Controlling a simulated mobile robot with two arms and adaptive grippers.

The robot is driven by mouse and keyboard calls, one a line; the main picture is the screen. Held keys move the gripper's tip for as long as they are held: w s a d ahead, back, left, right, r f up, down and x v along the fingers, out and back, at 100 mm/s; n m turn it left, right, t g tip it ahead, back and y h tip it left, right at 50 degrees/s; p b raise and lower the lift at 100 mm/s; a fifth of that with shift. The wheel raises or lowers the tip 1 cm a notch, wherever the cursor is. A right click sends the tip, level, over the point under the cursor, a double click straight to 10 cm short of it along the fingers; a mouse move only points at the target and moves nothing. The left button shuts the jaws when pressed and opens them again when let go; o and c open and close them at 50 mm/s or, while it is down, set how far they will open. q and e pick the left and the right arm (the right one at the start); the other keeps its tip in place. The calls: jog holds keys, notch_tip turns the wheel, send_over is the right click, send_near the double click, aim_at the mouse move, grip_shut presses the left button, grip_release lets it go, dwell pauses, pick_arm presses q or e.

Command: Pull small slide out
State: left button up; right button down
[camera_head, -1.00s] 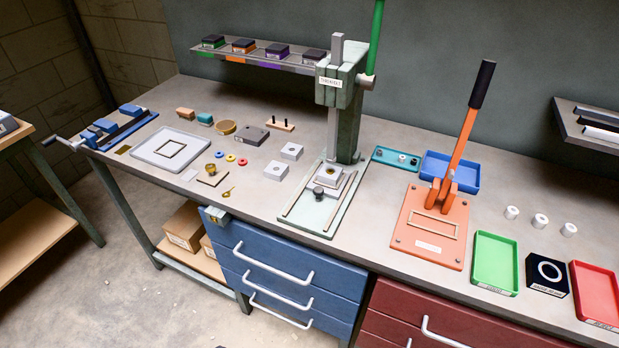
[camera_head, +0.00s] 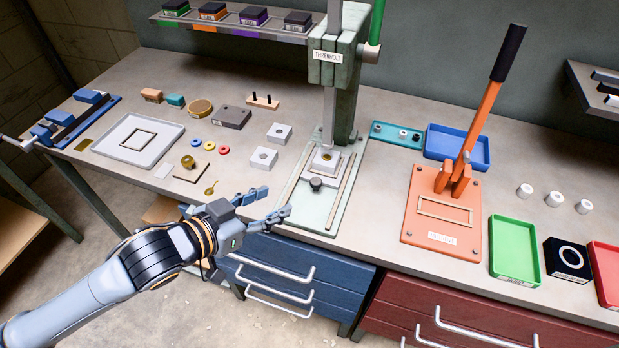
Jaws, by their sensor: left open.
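The green fly press (camera_head: 343,90) stands at the middle back of the bench. On its pale green base (camera_head: 314,211), between two rails, sits the small slide, with a dark round knob (camera_head: 316,184) at its front. A light block with a brass-coloured centre (camera_head: 326,160) sits on the slide under the press ram (camera_head: 329,115). My left gripper (camera_head: 279,201) is open and empty, to the left of the base's front part and apart from the knob. My right gripper is out of view.
Two grey blocks (camera_head: 263,158), colored rings, a brass key-like piece (camera_head: 210,188) and a white tray (camera_head: 161,135) lie left of the press. An orange lever press (camera_head: 435,226) stands to the right. Blue drawers (camera_head: 331,270) are below the bench edge.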

aim_at(315, 181)
pick_arm(q)
jog(key=p+x, duration=0.2)
jog(key=x, duration=1.1)
jog(key=shift+w+f, duration=0.1)
jog(key=shift+w, duration=0.1)
grip_shut()
